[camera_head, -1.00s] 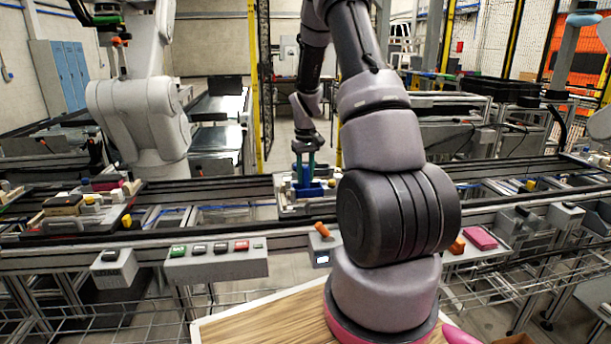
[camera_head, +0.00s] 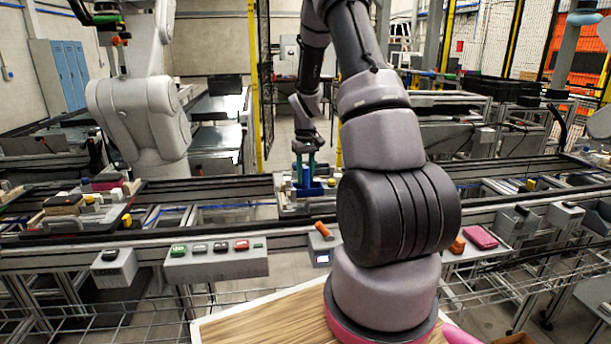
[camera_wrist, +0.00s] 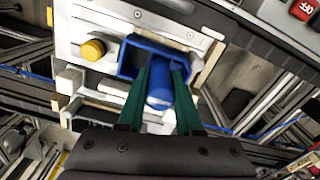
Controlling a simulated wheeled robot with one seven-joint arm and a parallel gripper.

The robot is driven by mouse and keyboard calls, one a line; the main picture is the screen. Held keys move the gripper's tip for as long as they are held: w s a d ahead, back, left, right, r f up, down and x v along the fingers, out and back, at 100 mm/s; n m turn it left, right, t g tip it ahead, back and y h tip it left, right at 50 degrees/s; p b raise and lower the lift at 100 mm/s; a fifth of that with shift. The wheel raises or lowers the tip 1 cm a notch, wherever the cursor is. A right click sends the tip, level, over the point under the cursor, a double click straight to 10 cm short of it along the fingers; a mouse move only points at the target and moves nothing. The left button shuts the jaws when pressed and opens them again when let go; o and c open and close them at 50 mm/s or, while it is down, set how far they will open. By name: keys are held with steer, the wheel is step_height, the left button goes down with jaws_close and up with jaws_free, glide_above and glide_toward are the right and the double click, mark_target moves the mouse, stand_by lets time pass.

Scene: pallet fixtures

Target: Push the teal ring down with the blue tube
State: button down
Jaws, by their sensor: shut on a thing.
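My gripper (camera_wrist: 160,75) has two dark green fingers, closed on the sides of a blue tube (camera_wrist: 160,96). In the wrist view the tube sits between the fingers, over a blue open-topped holder (camera_wrist: 127,62) on the pale fixture plate. I cannot tell how far the tube reaches into the holder. In the head view my gripper (camera_head: 305,172) points down at the fixture, with blue parts (camera_head: 311,188) at its fingertips. I cannot make out the teal ring in either view; the fingers and tube may hide it.
A yellow round knob (camera_wrist: 93,49) stands just left of the holder. The fixture lies on a conveyor rail (camera_head: 230,190) running across the scene. A button box (camera_head: 215,257) and an orange-handled switch box (camera_head: 322,245) are on the near side. My arm covers the fixture's right side.

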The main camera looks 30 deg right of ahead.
steer(key=shift+r, duration=0.1)
steer(key=shift+r, duration=4)
